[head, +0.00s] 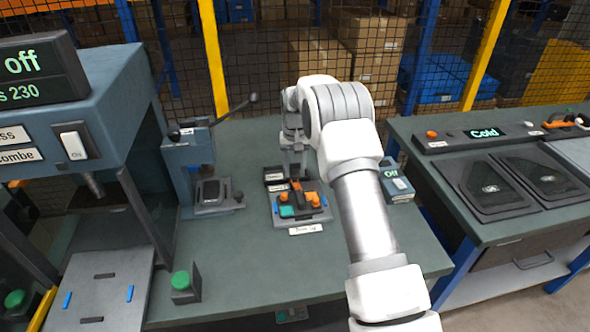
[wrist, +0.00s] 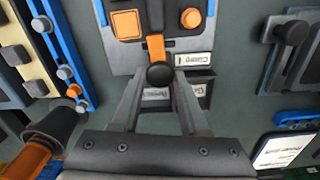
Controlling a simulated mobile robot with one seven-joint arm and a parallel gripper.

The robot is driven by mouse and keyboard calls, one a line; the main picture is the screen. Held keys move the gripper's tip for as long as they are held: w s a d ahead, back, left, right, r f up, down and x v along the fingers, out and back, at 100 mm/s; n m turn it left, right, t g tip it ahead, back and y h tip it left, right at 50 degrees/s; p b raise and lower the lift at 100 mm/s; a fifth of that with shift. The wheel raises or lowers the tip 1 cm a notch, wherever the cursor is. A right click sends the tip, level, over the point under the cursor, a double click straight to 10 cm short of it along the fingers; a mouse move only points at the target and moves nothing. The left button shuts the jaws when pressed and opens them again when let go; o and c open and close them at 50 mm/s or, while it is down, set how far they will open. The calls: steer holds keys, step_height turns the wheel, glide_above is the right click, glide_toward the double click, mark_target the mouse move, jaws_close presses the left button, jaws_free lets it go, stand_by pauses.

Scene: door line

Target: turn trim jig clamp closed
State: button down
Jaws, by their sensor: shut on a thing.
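The trim jig (head: 303,213) is a grey plate on the green bench, with orange and teal parts and a label at its front edge. Its clamp is an orange lever (wrist: 156,46) ending in a dark round knob (wrist: 160,74). My gripper (head: 296,180) reaches down at the back of the jig. In the wrist view my gripper (wrist: 160,80) has its two fingers on either side of the knob, shut on it. A "Clamp" label (wrist: 193,59) sits beside the lever. The fingers and arm hide part of the jig's back edge in the head view.
A lever press (head: 190,150) stands left of the jig, with a dark-topped fixture (head: 211,193) before it. A small box reading "Off" (head: 396,183) stands right, close to my arm. A larger press (head: 75,110) fills the left. Bench front is mostly clear.

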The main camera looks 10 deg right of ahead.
mark_target(295, 173)
steer(key=shift+m, duration=0.6)
steer(key=shift+c, duration=2.2)
jaws_free()
steer(key=shift+r, duration=0.1)
step_height(295, 173, up, 17)
steer(key=shift+r+p, duration=0.2)
steer(key=shift+p, duration=0.15)
